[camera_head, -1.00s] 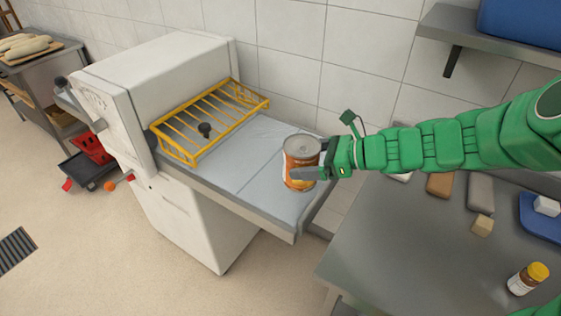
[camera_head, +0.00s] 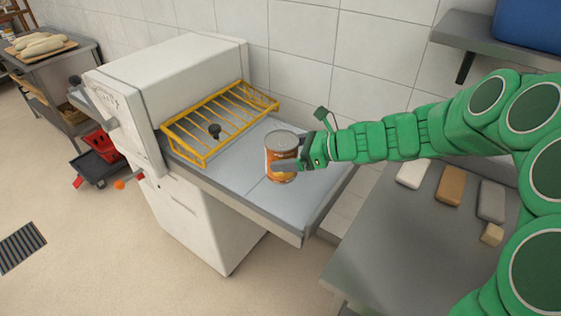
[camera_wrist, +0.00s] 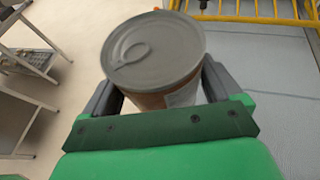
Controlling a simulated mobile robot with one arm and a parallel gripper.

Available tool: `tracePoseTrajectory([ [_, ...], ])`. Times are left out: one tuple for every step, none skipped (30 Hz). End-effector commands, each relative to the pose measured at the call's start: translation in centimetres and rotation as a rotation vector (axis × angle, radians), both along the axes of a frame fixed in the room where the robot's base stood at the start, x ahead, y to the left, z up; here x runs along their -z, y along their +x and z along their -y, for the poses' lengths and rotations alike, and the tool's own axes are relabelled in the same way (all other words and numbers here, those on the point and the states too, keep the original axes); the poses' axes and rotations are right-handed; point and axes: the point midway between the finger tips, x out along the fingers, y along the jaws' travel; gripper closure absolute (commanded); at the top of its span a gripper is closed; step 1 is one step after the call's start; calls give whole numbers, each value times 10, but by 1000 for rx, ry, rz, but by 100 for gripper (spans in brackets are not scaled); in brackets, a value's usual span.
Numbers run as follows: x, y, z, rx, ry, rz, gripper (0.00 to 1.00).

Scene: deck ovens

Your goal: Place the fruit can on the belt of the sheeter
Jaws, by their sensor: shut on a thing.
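The fruit can (camera_head: 281,160) is orange with a grey pull-tab lid and stands upright in my gripper (camera_head: 290,166). In the wrist view the can (camera_wrist: 152,50) sits between the two dark fingers of my gripper (camera_wrist: 160,90), which is shut on it. The can is over the grey belt (camera_head: 250,195) of the white sheeter (camera_head: 175,85). The belt also shows at the right of the wrist view (camera_wrist: 265,85). I cannot tell whether the can's base touches the belt.
A yellow wire guard (camera_head: 222,118) spans the belt on the sheeter's side, left of the can. A steel table (camera_head: 385,250) with several blocks stands to the right. The tiled wall is behind. The belt's front right part is clear.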

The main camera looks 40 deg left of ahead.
Motion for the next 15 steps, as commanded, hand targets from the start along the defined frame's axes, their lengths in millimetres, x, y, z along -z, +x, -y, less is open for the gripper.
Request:
tracePoseTrajectory([
  [2,4,-4,0,0,0,68],
  [4,6,-6,0,0,0,68],
  [6,9,-9,0,0,0,68],
  [8,11,-12,-1,0,0,68],
  [9,13,-14,-1,0,0,68],
  [12,17,-18,0,0,-1,68],
  [13,19,-20,1,0,-1,68],
  [15,22,-22,1,-1,0,68],
  [16,25,-25,2,-1,1,68],
  [17,28,-28,2,0,2,68],
  [19,30,-30,1,0,2,68],
  [21,32,-33,1,0,2,68],
  [24,33,-34,1,-1,1,68],
  [27,34,-36,1,-1,0,68],
  [31,36,-38,0,-1,-1,68],
])
